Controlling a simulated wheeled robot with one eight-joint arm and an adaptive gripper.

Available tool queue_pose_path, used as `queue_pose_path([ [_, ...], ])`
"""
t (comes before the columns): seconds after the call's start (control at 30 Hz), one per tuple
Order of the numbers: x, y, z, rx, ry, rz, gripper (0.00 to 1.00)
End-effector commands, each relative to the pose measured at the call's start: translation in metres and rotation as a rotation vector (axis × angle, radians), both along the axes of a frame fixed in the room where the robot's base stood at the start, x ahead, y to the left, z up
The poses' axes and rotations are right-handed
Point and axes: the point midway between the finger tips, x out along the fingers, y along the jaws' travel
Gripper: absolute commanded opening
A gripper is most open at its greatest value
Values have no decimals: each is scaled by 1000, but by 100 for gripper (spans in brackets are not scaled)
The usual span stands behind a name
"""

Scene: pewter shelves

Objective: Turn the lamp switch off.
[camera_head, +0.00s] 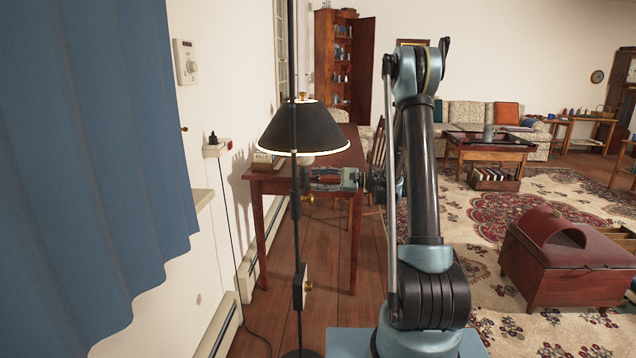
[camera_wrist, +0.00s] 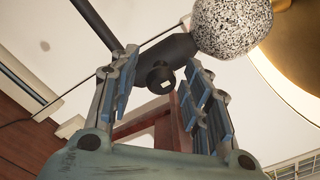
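A floor lamp with a dark shade (camera_head: 305,128) on a thin black pole stands in front of me in the head view, its light glowing under the rim. My gripper (camera_head: 312,180) is at lamp-socket height, just below the shade. In the wrist view my gripper (camera_wrist: 158,80) is open, with its two fingers apart. A short dark switch knob (camera_wrist: 158,76) on the dark lamp socket (camera_wrist: 165,55) appears between the fingertips, and I see no clear contact. The speckled bulb (camera_wrist: 232,25) is close above the right finger. The knob is not clear in the head view.
A blue curtain (camera_head: 90,160) hangs at the left. A reddish wooden table (camera_head: 335,165) stands behind the lamp.

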Motion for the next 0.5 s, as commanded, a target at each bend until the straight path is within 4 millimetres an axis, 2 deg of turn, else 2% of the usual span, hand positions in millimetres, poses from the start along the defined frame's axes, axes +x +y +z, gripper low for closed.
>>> queue_pose_path([
  [0.03,0,0,0,0,0,0,31],
  [0.17,0,0,0,0,0,0,1],
  [0.5,0,0,0,-2,-21,1,0],
])
